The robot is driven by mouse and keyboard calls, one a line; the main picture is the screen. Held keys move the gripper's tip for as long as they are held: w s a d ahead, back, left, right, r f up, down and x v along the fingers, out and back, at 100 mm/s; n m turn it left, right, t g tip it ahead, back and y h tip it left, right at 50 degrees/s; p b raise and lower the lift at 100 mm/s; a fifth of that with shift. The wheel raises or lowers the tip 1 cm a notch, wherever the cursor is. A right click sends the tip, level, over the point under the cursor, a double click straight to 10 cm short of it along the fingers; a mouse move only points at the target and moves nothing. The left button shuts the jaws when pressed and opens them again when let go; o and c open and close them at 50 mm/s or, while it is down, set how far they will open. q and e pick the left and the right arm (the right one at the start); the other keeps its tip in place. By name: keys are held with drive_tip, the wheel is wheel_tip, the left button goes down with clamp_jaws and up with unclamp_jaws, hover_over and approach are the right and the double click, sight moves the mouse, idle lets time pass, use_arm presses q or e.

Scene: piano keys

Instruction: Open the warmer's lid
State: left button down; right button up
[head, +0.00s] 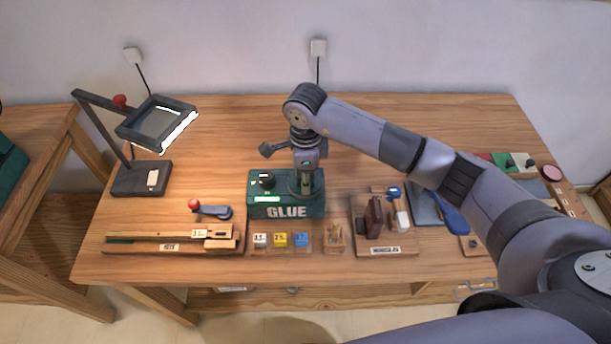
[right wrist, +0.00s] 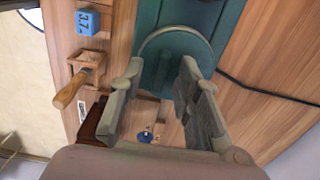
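The warmer is a green box marked GLUE (head: 287,211) on the workbench, with a dark knob and a lit green strip at its left. It also shows at the top of the right wrist view (right wrist: 212,18). A round teal lid with a pale rim (right wrist: 168,50) is on it in that view. My right gripper (head: 305,188) points down over the warmer's right part and hides much of its top. In the right wrist view its two fingers (right wrist: 162,68) are apart, with nothing seen held between them. I cannot tell whether the fingertips touch the lid. My left gripper is not in view.
Small numbered blocks (head: 281,240) and a wooden piece (head: 334,238) lie in front of the warmer. A wooden stand (head: 386,243) is at its right. A magnifier lamp (head: 157,122) and a long wooden jig (head: 172,238) are at left. The bench behind the warmer is mostly clear.

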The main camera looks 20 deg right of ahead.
clamp_jaws()
idle(0.7)
